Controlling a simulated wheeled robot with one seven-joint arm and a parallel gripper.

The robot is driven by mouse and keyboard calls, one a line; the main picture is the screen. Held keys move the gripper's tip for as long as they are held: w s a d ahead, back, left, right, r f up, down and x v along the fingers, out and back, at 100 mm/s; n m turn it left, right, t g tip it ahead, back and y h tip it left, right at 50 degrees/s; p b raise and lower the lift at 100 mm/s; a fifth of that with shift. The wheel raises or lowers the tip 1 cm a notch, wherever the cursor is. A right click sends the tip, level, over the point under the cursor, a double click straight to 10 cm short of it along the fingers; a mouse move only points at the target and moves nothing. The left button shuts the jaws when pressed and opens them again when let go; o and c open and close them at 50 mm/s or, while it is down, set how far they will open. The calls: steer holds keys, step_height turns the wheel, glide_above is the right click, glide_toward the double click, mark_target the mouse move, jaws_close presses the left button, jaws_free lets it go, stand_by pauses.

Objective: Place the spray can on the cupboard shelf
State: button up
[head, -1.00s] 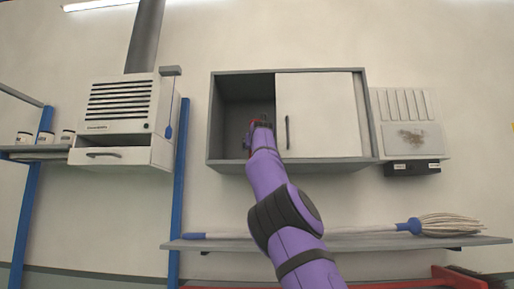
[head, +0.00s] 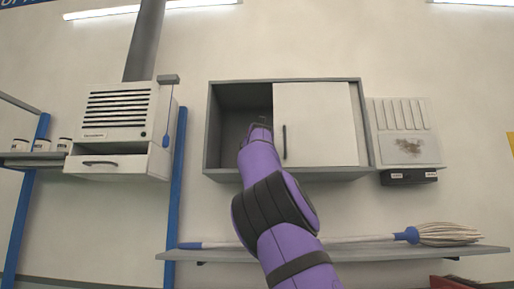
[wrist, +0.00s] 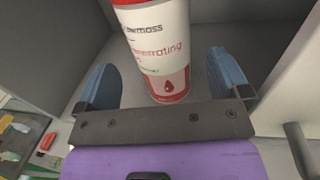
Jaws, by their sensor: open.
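The spray can (wrist: 160,45), white with red print and a red lower band, stands in the wrist view on the grey shelf floor of the cupboard (wrist: 205,95). Its top is cut off by the picture edge. My gripper (wrist: 166,75) is open, with one blue finger on each side of the can and a gap visible to each. In the head view my gripper (head: 259,127) is at the open left part of the wall cupboard (head: 212,130). The can is hidden there behind my arm.
A white sliding door (head: 320,125) with a dark handle covers the cupboard's right part. Below, a long shelf (head: 350,250) carries a mop (head: 440,235). A white vented unit (head: 118,120) hangs left, beyond a blue post (head: 176,200).

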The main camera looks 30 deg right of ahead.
steer(key=v, duration=0.7)
steer(key=shift+s, duration=0.15)
